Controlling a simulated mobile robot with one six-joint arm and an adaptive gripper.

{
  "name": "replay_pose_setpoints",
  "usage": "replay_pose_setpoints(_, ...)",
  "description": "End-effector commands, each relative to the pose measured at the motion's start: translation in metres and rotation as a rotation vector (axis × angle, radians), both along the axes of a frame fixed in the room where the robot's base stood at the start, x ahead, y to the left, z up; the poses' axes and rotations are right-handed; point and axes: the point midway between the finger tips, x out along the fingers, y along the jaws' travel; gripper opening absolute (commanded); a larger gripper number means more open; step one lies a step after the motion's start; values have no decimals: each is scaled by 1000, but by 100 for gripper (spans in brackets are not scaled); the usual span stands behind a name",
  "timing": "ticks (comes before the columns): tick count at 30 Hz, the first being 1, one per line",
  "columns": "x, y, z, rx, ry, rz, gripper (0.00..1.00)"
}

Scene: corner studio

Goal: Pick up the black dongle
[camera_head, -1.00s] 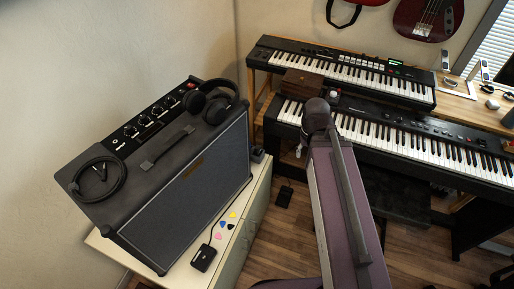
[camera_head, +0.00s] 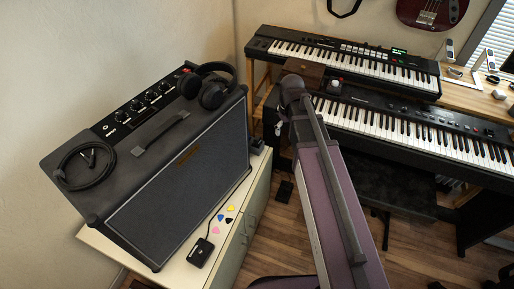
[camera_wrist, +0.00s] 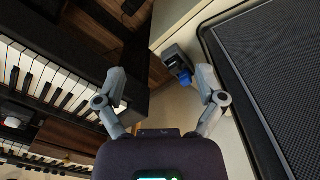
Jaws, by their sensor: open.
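A small black box with a blue part (camera_wrist: 178,62), possibly the dongle, lies on the pale cabinet top beside the speaker grille in the wrist view. It seems to match the small dark item (camera_head: 257,147) behind the amplifier in the head view. Another small black box with a cable (camera_head: 202,252) lies at the cabinet's front, by the picks. I cannot tell for sure which is the dongle. My gripper (camera_wrist: 161,88) is open and empty, its fingers spread on either side below the blue-marked box.
The large black amplifier (camera_head: 180,190) with headphones (camera_head: 212,88) and a coiled cable (camera_head: 88,165) fills most of the cabinet top (camera_head: 170,278). Two keyboards (camera_head: 345,55) stand to the right. A dark pedal (camera_head: 283,190) lies on the wooden floor.

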Motion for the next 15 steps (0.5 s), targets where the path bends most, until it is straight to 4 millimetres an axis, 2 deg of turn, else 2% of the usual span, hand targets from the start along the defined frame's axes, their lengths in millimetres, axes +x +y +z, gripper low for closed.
replay_pose_setpoints(1, 26, 13, -21, 0, 0, 70, 89)
replay_pose_setpoints(6, 76, 51, -52, 0, 0, 314, 89)
replay_pose_setpoints(10, 104, 76, -69, 0, 0, 463, 89)
replay_pose_setpoints(15, 123, 97, -80, 0, 0, 582, 89)
